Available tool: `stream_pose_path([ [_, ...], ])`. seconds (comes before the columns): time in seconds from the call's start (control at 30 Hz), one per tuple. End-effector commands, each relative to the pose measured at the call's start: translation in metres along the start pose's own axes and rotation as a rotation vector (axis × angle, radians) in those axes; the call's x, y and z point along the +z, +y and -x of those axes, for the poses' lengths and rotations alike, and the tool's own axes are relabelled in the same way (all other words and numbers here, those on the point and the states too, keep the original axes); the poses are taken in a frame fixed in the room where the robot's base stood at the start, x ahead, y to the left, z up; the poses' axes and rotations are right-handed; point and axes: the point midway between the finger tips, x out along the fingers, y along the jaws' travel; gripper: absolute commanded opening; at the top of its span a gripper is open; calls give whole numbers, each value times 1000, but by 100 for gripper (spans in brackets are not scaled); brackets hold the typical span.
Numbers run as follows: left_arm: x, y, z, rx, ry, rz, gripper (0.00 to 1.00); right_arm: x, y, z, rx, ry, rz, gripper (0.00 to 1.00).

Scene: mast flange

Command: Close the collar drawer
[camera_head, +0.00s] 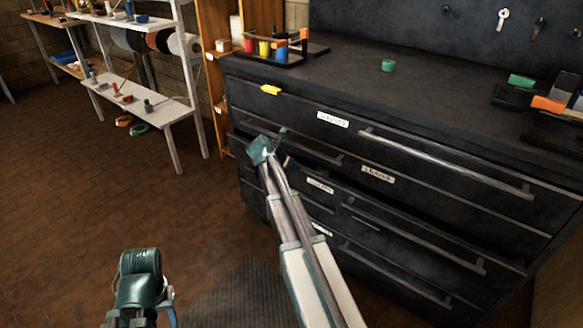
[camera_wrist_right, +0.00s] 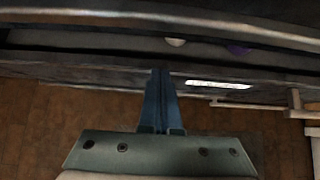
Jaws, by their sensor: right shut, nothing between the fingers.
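A dark cabinet (camera_head: 235,95) with several stacked drawers and long bar handles fills the right of the head view. Its white labels are too blurred to read surely. My right gripper (camera_head: 265,150) is at the left part of the drawer fronts, below the top drawer. In the right wrist view, its blue fingers (camera_wrist_right: 160,72) are together and empty at a drawer front (camera_wrist_right: 120,75) with a white label (camera_wrist_right: 218,85). That drawer stands partly open; a pale thing and a purple thing show inside. Contact between fingertips and front cannot be told.
The cabinet top holds a green ring (camera_head: 388,66), a rack of coloured parts (camera_head: 270,52) and orange and green pieces at the right. White shelves (camera_head: 150,105) stand at the left; brick floor lies clear between.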

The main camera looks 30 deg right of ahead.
Motion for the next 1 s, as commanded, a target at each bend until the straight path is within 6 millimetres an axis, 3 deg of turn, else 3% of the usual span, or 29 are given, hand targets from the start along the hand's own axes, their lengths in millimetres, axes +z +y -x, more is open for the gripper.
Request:
stream_pose_path([
  [0.3, 0, 0, 0, 0, 0, 0, 48, -1, 0, 1, 1, 1, 0, 0],
  [0.47, 0, 0, 0, 0, 0, 0, 48, -12, -1, 12, 1, 0, 1, 0],
  [0.6, 0, 0, 1, 0, 0, 0, 48, -31, -3, 32, 0, 0, 0, 0],
  [0.7, 2, -3, 27, 1, -1, 2, 48, -22, -2, 60, 0, 0, -1, 0],
  [1.0, 4, -5, 61, 8, -1, 4, 48, -24, -1, 110, -1, -1, 0, 0],
])
